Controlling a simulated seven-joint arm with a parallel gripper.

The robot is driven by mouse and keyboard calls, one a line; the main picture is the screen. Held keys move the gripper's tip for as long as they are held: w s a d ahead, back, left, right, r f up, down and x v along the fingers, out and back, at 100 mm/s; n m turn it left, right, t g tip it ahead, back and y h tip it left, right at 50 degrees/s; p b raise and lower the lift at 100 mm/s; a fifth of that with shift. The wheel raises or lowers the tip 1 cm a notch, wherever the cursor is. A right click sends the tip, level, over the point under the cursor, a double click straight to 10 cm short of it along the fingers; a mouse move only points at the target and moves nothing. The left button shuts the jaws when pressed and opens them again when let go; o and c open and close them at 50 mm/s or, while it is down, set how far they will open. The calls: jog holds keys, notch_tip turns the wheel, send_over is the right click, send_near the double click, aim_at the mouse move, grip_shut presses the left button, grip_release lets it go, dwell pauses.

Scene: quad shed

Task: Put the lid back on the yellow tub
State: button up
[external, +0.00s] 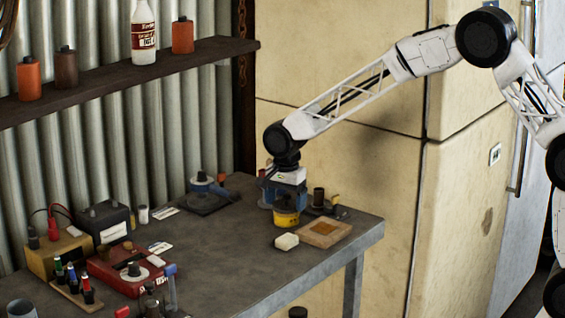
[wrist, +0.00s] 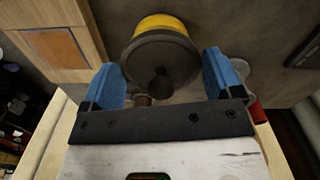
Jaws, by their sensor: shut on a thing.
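The yellow tub (external: 287,219) stands on the workbench near its right end, below my gripper (external: 288,197). In the wrist view, a strip of the tub's yellow side (wrist: 160,21) shows beyond the dark round lid (wrist: 150,53), which has a knob in its middle. My gripper's blue fingers (wrist: 165,80) are on either side of the lid and shut on it. The lid is over the tub, and I cannot tell whether it rests fully on the rim or sits slightly above it.
A red case (external: 125,270) and several tools crowd the bench's left. The middle front is clear.

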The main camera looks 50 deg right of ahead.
dwell(0.4)
jog(key=o, duration=0.7)
jog(key=shift+r, duration=0.15)
jog(key=shift+r, duration=3.3)
grip_shut()
